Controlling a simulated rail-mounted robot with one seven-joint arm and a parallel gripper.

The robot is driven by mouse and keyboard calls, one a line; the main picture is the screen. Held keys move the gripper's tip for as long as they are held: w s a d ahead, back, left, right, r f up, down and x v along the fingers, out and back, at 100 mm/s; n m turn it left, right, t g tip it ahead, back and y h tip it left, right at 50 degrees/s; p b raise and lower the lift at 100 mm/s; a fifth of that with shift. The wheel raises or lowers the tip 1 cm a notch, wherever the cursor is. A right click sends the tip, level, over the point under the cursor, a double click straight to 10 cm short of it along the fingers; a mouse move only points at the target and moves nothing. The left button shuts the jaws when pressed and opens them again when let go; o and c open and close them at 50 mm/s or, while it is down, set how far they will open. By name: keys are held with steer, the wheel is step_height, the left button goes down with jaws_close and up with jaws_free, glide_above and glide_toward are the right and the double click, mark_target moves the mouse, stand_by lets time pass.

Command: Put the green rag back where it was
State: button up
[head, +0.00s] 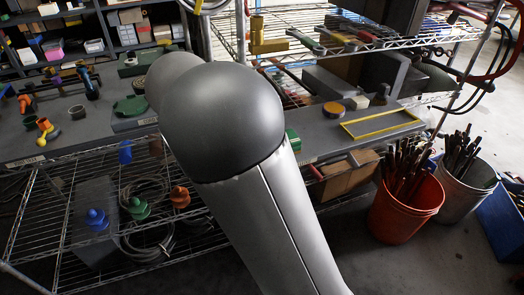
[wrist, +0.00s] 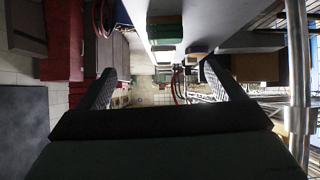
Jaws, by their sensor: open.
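My gripper (wrist: 158,70) is open in the wrist view, with its two dark fingers wide apart and nothing between them. In the head view my own arm hides it. I cannot make out a green rag for certain. A dark green object (head: 131,106) lies on the grey shelf top left of my arm, but I cannot tell if it is cloth. A small green thing (head: 293,139) shows just right of my arm, partly hidden. A green block-like thing (wrist: 168,31) is ahead of the fingers in the wrist view.
A yellow frame (head: 381,123) lies on the grey board at the right. An orange bucket (head: 405,215) and a grey bucket (head: 478,190) of tools stand on the floor. Wire shelves (head: 40,205) hold coloured fittings. In the wrist view a metal post (wrist: 297,60) stands at the right.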

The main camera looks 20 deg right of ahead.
steer(key=x, duration=0.5)
steer(key=p+x, duration=0.1)
steer(key=x, duration=0.5)
steer(key=w+p+x, duration=0.1)
steer(key=x, duration=0.5)
steer(key=shift+r, duration=0.2)
steer(key=shift+c, duration=0.3)
steer(key=c, duration=1.1)
steer(key=shift+o, duration=0.2)
